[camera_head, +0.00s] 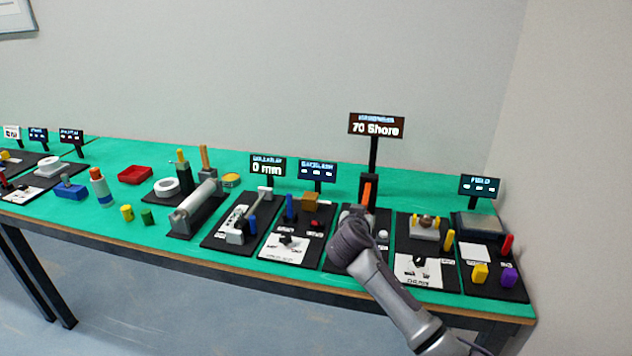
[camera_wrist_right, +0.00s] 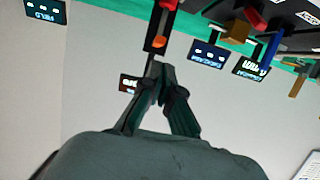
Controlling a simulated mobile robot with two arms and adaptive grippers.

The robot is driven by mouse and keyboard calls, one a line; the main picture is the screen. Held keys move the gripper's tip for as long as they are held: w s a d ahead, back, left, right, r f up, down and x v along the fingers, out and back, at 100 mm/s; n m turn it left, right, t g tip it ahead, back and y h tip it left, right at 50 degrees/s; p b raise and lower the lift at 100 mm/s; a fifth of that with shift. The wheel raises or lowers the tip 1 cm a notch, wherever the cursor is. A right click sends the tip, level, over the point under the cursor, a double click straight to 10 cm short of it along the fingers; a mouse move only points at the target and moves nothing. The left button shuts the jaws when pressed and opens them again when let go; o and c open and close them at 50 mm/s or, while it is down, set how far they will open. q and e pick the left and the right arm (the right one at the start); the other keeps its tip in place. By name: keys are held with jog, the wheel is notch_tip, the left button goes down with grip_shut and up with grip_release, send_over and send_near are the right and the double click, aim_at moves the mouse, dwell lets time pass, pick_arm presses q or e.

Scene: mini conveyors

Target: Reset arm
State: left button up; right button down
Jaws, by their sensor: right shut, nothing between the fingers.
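My right arm comes in from the lower right in the head view, its wrist over the front of the station with the "70 Shore" sign (camera_head: 376,126). Its fingers are hidden there behind the wrist. In the right wrist view my right gripper (camera_wrist_right: 163,68) has its fingertips together, with nothing between them. The orange handle (camera_head: 366,194) of this station stands just behind my wrist; it also shows in the wrist view (camera_wrist_right: 159,43), beyond the fingertips. I cannot tell whether anything touches. My left gripper is in neither view.
A green table (camera_head: 110,239) carries a row of stations. Left of my wrist are black boards with the "0 mm" sign (camera_head: 268,167) and a blue lever (camera_head: 290,206). A red tray (camera_head: 135,175) lies far left.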

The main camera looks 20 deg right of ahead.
jog(key=shift+n+g+y, duration=0.8)
jog(key=shift+g+y, duration=0.1)
jog(key=s+a+f, duration=0.1)
jog(key=s+f, duration=0.1)
jog(key=s+a+f, duration=0.1)
jog(key=s+f, duration=0.2)
jog(key=s+a+f, duration=0.1)
jog(key=s+f, duration=0.1)
jog(key=f, duration=0.1)
jog(key=shift+s+a+f, duration=0.25)
jog(key=shift+s+a, duration=0.1)
jog(key=s+a+f+n+g+y, duration=0.2)
jog(key=s+f, duration=0.1)
jog(key=s, duration=0.9)
jog(key=s+a+f+n+g+y, duration=0.2)
jog(key=s+a+f+g, duration=0.1)
jog(key=s, duration=1)
jog(key=s+a+f+n+g+y, duration=0.2)
jog(key=s+f+n, duration=0.1)
jog(key=s, duration=0.9)
notch_tip(320, 180, down, 26)
jog(key=s+g, duration=0.1)
jog(key=s+d+f+g, duration=0.1)
jog(key=s+d+f, duration=0.1)
jog(key=s+f, duration=1.4)
jog(key=shift+s+d, duration=0.25)
jog(key=shift+s, duration=0.2)
